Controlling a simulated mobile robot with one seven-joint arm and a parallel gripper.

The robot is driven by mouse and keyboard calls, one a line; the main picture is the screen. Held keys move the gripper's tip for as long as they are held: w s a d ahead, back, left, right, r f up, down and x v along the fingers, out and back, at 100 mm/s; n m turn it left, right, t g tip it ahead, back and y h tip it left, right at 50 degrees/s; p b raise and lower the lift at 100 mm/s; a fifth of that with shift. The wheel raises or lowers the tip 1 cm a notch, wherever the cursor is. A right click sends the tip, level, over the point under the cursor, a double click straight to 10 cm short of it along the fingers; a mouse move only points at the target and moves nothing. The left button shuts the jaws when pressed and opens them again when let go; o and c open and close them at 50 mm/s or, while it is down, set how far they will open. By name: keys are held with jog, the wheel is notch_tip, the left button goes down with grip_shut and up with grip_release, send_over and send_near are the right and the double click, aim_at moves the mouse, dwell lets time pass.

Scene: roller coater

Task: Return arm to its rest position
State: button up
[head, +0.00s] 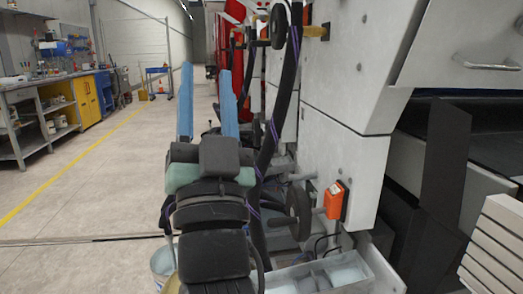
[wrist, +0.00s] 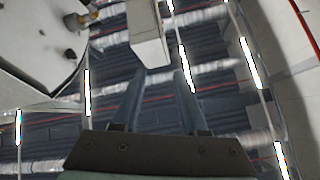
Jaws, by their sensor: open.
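My gripper (head: 208,100) stands upright near the middle of the head view. Its two long blue fingers point up and are spread apart, with nothing between them. In the wrist view my gripper (wrist: 154,98) also shows open and empty, its fingers pointing toward the ceiling. My dark arm links fill the lower middle of the head view, below the fingers.
The coater's white panels (head: 345,80) stand close on the right, with an orange box (head: 335,200) and a black handwheel (head: 299,212). A bucket (head: 163,262) stands at lower left. A workbench (head: 40,110) lines the far left. The floor between is clear.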

jog(key=s+d+r+n+h, duration=0.1)
jog(key=s+d+r+h, duration=0.15)
jog(key=s, duration=0.35)
jog(key=s+d+r+n+h, duration=0.1)
jog(key=s+d+r+h, duration=0.1)
jog(key=s+d+r, duration=0.3)
notch_tip(320, 180, up, 37)
jog(key=s+a+p, duration=0.1)
jog(key=p, duration=3.6)
jog(key=shift+a+t+p, duration=0.2)
jog(key=shift+t+p, duration=0.2)
